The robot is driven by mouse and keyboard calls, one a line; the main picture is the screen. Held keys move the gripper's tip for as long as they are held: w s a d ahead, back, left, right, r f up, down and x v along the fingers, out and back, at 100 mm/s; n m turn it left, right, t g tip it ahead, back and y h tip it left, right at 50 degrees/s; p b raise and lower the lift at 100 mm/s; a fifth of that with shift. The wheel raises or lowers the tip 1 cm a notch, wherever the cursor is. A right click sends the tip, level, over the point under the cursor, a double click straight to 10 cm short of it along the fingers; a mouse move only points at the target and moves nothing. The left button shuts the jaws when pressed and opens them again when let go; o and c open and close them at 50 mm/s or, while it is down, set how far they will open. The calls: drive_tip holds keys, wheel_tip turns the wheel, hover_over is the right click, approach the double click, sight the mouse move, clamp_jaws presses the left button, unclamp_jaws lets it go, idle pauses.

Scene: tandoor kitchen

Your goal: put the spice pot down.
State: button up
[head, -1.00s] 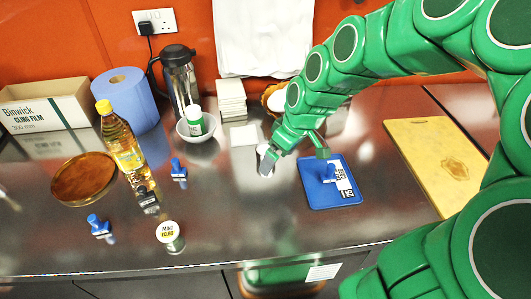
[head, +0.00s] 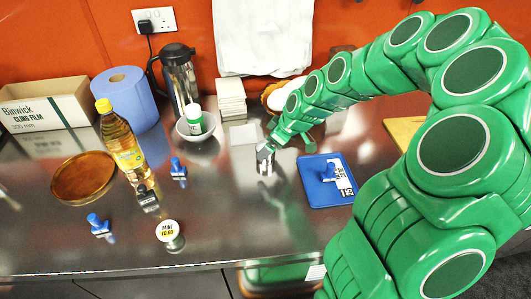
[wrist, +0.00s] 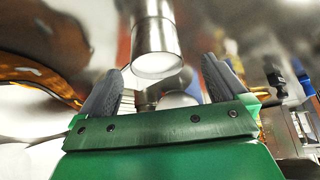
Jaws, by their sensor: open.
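A steel-sided cylinder with a white round end (wrist: 157,64), which looks like the spice pot, shows in the wrist view between and beyond my fingertips. My gripper (wrist: 162,72) is open, with a finger on each side and visible gaps to the pot. In the head view my gripper (head: 266,158) is low over the steel counter, left of the blue tray. Another small pot with a white printed lid (head: 168,230) stands near the counter's front edge.
A blue tray (head: 312,196) holds a blue-handled stamp and a printed label. Blue-handled stamps (head: 100,226), an oil bottle (head: 125,150), a brown dish (head: 84,180) and a white bowl (head: 190,134) stand left. A yellow board (head: 402,130) is partly hidden.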

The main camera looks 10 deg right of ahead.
drive_tip(key=shift+x, duration=2.85)
drive_tip(key=shift+w+d, duration=0.1)
drive_tip(key=shift+w, duration=0.05)
drive_tip(key=c, duration=1.2)
drive_tip(key=shift+r, duration=0.2)
drive_tip(key=shift+r, duration=0.3)
drive_tip(key=s+r, duration=0.4)
drive_tip(key=s+d+r, duration=0.1)
drive_tip(key=s+r, duration=0.3)
drive_tip(key=s, duration=0.1)
drive_tip(key=s+r, duration=0.4)
drive_tip(key=shift+s+d, duration=0.4)
